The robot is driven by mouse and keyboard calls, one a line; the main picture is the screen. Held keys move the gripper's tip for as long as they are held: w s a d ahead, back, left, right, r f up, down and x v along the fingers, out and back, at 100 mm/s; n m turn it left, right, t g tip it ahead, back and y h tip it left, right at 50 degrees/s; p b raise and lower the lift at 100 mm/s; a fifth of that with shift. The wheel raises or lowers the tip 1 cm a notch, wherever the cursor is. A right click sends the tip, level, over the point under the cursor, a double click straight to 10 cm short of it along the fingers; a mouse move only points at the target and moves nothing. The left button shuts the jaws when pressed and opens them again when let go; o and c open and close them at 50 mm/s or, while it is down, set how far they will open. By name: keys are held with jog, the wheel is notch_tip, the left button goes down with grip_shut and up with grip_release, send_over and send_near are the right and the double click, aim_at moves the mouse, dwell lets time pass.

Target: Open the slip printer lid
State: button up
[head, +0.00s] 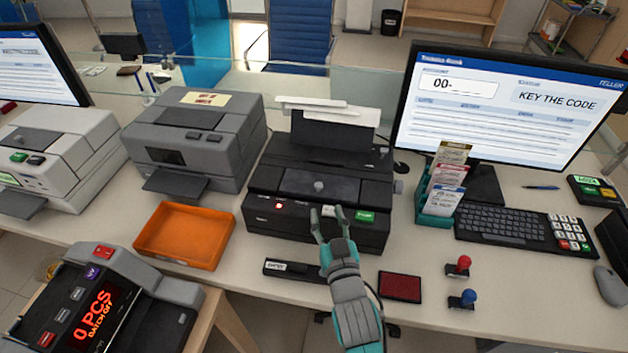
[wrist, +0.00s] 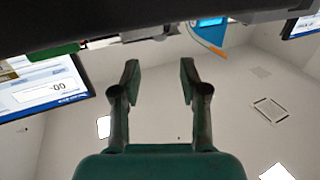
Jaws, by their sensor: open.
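The black slip printer (head: 270,219) stands in the middle of the counter, with white paper (head: 345,115) at its back. Its dark lid (head: 285,184) lies flat and looks shut, with a small grey knob (head: 319,187) near the lid's front edge. A lit red light and a green button (head: 366,216) are on its front. My gripper (head: 327,213) is open and empty at the printer's front face, a little below the knob. In the wrist view my gripper (wrist: 158,75) has its two fingers apart, and the printer's dark underside or edge (wrist: 150,22) crosses the top. Contact cannot be told.
A grey printer (head: 200,140) and an orange tray (head: 184,236) are at the left. A teal card holder (head: 438,215), monitor (head: 510,100) and keyboard (head: 507,228) are at the right. A dark red pad (head: 400,287) and two stamps lie near my gripper.

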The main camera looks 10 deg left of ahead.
aim_at(319, 188)
jog(key=x, duration=1)
jog(key=shift+w, duration=0.15)
grip_shut()
